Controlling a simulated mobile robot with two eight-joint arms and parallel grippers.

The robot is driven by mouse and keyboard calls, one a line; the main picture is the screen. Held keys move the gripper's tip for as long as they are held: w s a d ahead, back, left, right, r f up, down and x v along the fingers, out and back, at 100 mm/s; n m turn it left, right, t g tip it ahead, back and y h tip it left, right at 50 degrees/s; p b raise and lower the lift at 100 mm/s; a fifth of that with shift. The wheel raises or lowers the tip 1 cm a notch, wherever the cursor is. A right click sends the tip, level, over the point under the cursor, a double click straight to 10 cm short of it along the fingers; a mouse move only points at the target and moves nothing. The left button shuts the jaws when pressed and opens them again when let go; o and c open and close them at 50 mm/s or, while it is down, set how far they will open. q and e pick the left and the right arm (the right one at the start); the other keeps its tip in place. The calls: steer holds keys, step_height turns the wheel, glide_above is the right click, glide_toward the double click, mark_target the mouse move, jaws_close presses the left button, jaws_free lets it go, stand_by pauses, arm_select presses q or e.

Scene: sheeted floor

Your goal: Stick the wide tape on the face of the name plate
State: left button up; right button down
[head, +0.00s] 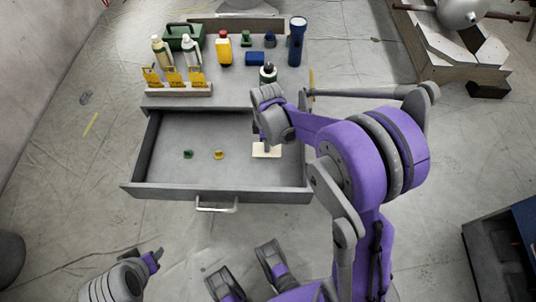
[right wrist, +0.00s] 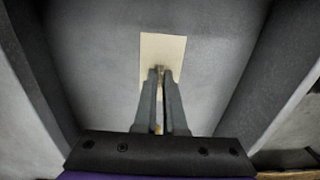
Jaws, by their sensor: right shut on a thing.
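A flat cream rectangle (head: 266,150) lies low inside the open drawer at its right side. It also shows in the right wrist view (right wrist: 163,52). I cannot tell for sure whether it is the name plate. My right gripper (right wrist: 160,72) points down over it, its fingers nearly together with a thin tan piece (right wrist: 159,70) between the tips. That piece may be the tape; the fingers hide much of it. In the head view, my right wrist hides the fingers. Parts of my left arm (head: 128,280) show at the bottom left; its jaws are unclear.
The grey drawer (head: 215,193) also holds a small green thing (head: 187,154) and a small yellow one (head: 219,154). On the cabinet top stand bottles (head: 224,52), a blue flashlight (head: 297,40) and a rack with yellow tags (head: 178,89). Drawer walls flank my right gripper.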

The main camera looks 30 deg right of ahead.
steer(key=shift+r+p, duration=1.35)
steer(key=shift+r, duration=0.75)
steer(key=c, duration=1.5)
jaws_free()
steer(key=shift+c, duration=0.2)
jaws_close()
